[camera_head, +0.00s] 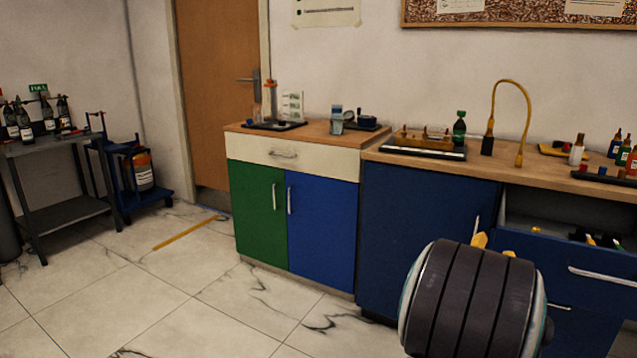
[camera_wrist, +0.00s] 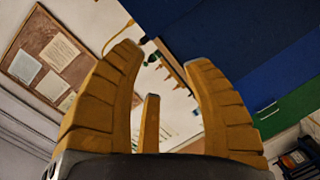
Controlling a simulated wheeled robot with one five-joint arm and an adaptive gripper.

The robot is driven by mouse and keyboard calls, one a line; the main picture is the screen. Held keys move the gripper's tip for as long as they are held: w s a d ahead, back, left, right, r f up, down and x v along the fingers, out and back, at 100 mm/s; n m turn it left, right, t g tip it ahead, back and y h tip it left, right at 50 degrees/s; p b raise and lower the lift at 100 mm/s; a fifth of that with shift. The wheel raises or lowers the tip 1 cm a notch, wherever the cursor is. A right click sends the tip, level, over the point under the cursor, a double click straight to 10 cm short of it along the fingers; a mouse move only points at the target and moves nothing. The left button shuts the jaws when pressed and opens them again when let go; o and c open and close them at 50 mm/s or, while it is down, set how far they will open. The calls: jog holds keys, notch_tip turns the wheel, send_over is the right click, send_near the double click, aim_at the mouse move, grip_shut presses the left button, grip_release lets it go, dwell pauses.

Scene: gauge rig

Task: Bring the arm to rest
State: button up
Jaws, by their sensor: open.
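My gripper (camera_wrist: 163,75) shows in the wrist view with its yellow ribbed fingers spread apart and nothing between them. A third, thinner yellow finger stands between the two large ones. In the head view a dark, banded link of my arm (camera_head: 468,300) fills the lower right, in front of the blue cabinet. Only small yellow tips of the gripper (camera_head: 480,241) show above that link; the rest is hidden behind it.
The blue cabinet (camera_head: 415,225) stands behind my arm, with an open drawer (camera_head: 560,232) at right holding small items. A worktop (camera_head: 545,168) carries bottles and a yellow bent tube (camera_head: 526,110). A cart (camera_head: 60,190) stands far left.

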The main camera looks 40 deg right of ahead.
jog(key=w+a+r+t+y+p, duration=0.1)
jog(key=w+a+r+y+p, duration=0.3)
jog(key=a, duration=0.5)
jog(key=w+a+r+t+y+p, duration=0.1)
jog(key=w+a+r+y+p, duration=0.25)
jog(key=w+a+p, duration=0.45)
jog(key=w+a+r+t+y+p, duration=0.15)
jog(key=a+r+p, duration=0.3)
jog(key=a, duration=0.65)
jog(key=s+a+r+g+y+p, duration=0.1)
jog(key=s+a+r+y+p, duration=0.1)
jog(key=a, duration=0.5)
jog(key=s+a+r+g+y+p, duration=0.2)
jog(key=s+a+r+p, duration=0.2)
jog(key=s+a+p, duration=0.2)
jog(key=s+a+r+g+y+p, duration=0.2)
jog(key=s+a+r+p, duration=0.1)
jog(key=a+p, duration=0.3)
jog(key=s+a, duration=0.1)
jog(key=a, duration=0.1)
jog(key=shift+s+a+r+n+y, duration=0.3)
jog(key=shift+s+r+n, duration=0.05)
jog(key=shift+s+n, duration=0.05)
